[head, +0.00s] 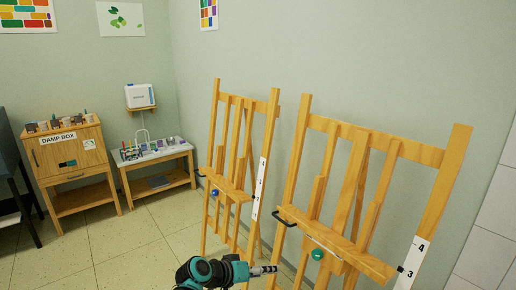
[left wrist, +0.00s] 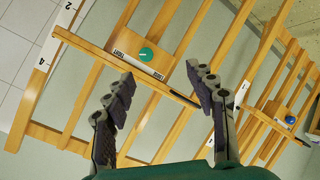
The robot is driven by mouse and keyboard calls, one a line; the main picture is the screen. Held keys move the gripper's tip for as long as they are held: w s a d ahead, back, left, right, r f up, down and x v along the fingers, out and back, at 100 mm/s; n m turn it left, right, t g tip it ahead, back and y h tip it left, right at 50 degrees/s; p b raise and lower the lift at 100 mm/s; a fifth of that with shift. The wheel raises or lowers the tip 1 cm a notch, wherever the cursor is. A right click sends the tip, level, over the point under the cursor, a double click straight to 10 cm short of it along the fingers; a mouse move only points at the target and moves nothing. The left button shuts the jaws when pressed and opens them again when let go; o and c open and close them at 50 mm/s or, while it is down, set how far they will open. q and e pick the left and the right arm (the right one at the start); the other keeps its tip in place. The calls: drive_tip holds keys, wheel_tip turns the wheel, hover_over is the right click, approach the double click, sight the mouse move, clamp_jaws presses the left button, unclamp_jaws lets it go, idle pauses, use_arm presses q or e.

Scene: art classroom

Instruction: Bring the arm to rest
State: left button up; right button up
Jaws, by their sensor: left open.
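My left gripper (head: 268,270) is at the bottom middle of the head view, at the end of a dark and teal arm, in front of the lower part of the easels. In the left wrist view, its two segmented grey fingers (left wrist: 160,76) stand wide apart with nothing between them. The right easel (head: 350,190), with a green knob (head: 318,254), appears beyond the fingers in the left wrist view (left wrist: 88,66). I cannot tell whether the gripper touches an easel. My right gripper is not in view.
The left easel (head: 232,160) has a blue knob (head: 215,192). A wooden damp box (head: 72,155) and a low table (head: 158,158) with art supplies stand along the back wall. The tiled floor (head: 125,250) at the lower left is clear.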

use_arm(q)
drive_tip(key=s+a+f+n+y, duration=0.1)
drive_tip(key=s+a+y, duration=0.8)
drive_tip(key=s+a, duration=1)
drive_tip(key=s, duration=0.4)
drive_tip(key=shift+a+f, duration=0.25)
drive_tip(key=shift+f, duration=0.1)
